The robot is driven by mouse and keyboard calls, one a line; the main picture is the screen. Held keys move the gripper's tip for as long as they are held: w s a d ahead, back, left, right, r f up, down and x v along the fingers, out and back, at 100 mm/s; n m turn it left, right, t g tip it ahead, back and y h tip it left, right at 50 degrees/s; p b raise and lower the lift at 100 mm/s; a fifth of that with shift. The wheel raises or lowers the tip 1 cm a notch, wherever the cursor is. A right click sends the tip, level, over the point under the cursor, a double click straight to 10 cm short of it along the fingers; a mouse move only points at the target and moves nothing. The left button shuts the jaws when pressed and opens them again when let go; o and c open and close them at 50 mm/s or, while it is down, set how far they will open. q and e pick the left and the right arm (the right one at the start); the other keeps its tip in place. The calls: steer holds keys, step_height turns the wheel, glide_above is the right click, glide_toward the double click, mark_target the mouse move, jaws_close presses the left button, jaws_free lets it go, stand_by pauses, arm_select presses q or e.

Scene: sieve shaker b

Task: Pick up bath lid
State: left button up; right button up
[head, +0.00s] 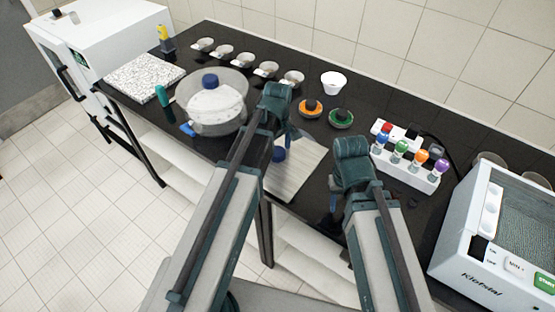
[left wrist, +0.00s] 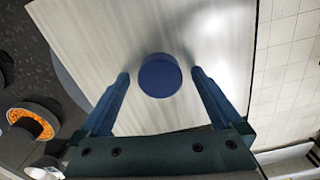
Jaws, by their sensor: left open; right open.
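The bath lid (head: 300,178) is a flat, light brushed-metal plate with a round blue knob (head: 279,155). It lies on the dark bench at the front edge, partly hidden by my left arm in the head view. My left gripper (head: 284,138) is open over the lid. In the left wrist view the lid (left wrist: 100,40) fills much of the picture, and the two fingers (left wrist: 160,76) stand on either side of the knob. My right gripper (head: 334,203) is open and empty, right of the lid.
A clear round container with a blue knob (head: 213,108) stands left of the lid. Orange (head: 311,108) and green (head: 341,118) round pieces lie behind. A rack of colour-capped bottles (head: 405,172) and a white Klofstal machine (head: 475,270) stand to the right.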

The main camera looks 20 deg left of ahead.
arm_select(q)
jaws_close()
stand_by(0.4)
steer(key=shift+r, duration=0.15)
arm_select(e)
steer(key=shift+r, duration=0.15)
